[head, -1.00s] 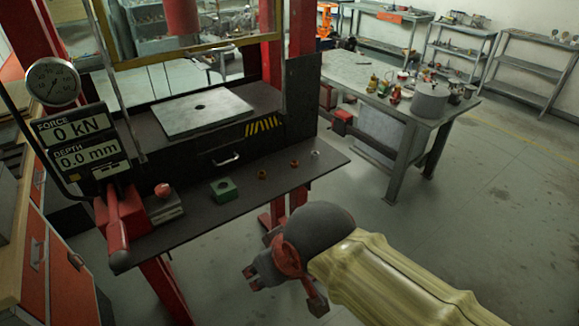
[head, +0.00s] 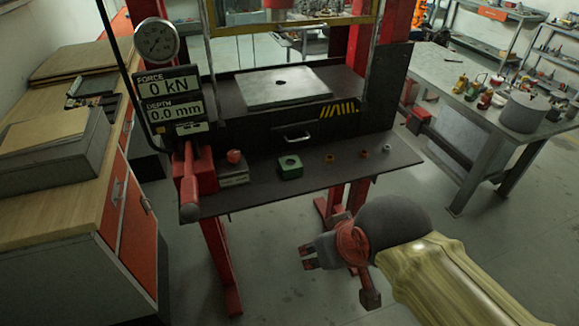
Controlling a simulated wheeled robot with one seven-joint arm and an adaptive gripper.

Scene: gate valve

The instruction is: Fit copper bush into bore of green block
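The green block (head: 290,166) stands on the dark shelf of the press, with a dark round bore in its top. To its right are three small rings in a row: a brass-orange one (head: 330,159), a copper-brown one (head: 363,154) and a silver one (head: 386,149). Their exact metals are hard to tell at this size; the middle one looks most like copper. My gripper (head: 304,257) is in front of and below the shelf edge, pointing left, apart from all of these. Its two fingers look spread with nothing between them.
The press has a gauge, a force and depth display (head: 168,98) and a red lever (head: 189,185) at the shelf's left end. A grey block with a red knob (head: 234,168) stands beside the lever. A wooden bench (head: 70,190) is left, a metal table (head: 470,120) right.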

